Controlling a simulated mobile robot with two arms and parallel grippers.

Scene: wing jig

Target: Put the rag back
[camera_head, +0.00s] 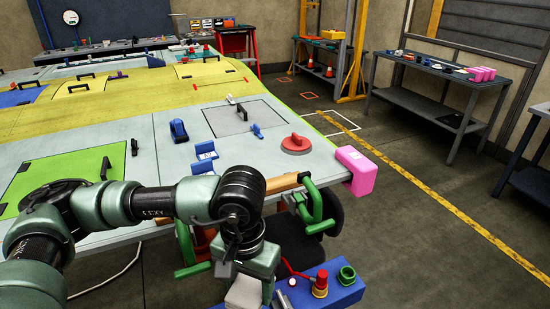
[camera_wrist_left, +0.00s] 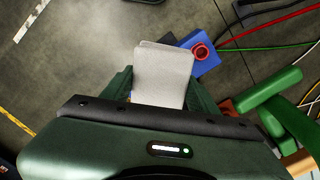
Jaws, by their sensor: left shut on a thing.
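The rag (camera_wrist_left: 162,75) is a pale grey-white folded cloth. It sits between the green fingers of my left gripper (camera_wrist_left: 160,98) in the left wrist view, and the gripper is shut on it. In the head view the left gripper (camera_head: 246,284) points down beside the wing's near edge, with the rag (camera_head: 242,294) showing pale at the bottom. My right gripper is in neither view.
Green clamps (camera_head: 318,204) and a pink block (camera_head: 356,171) sit at the wing (camera_head: 270,168) edge. A red disc (camera_head: 296,144) and blue tools lie on the wing.

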